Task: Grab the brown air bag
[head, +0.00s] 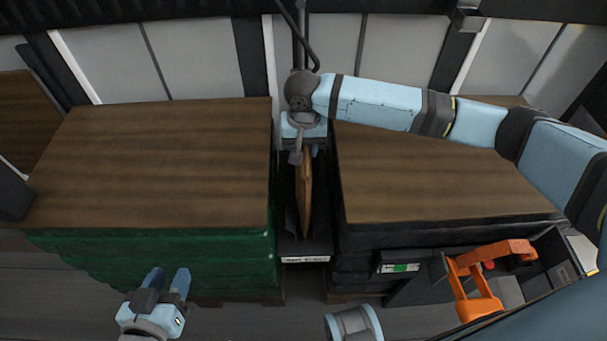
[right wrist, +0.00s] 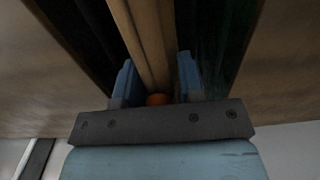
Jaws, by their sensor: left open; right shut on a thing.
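The brown air bag (head: 305,195) stands on edge, narrow side up, in the gap between the two pallet stacks. My right gripper (head: 305,151) reaches down from above at the far end of the gap and is shut on the bag. In the right wrist view the bag (right wrist: 151,45) runs between the two blue fingers (right wrist: 157,85), with a small orange round part (right wrist: 158,99) near the gripper's base. The lower part of the bag is hidden in the gap. My left gripper (head: 168,283) is open and empty, in front of the left stack.
A green-wrapped stack (head: 160,160) with a wooden top stands left of the gap, a black-wrapped stack (head: 440,180) right of it. A labelled dark ledge (head: 305,248) sits at the gap's front. An orange tool (head: 478,280) sits in a holder at the lower right.

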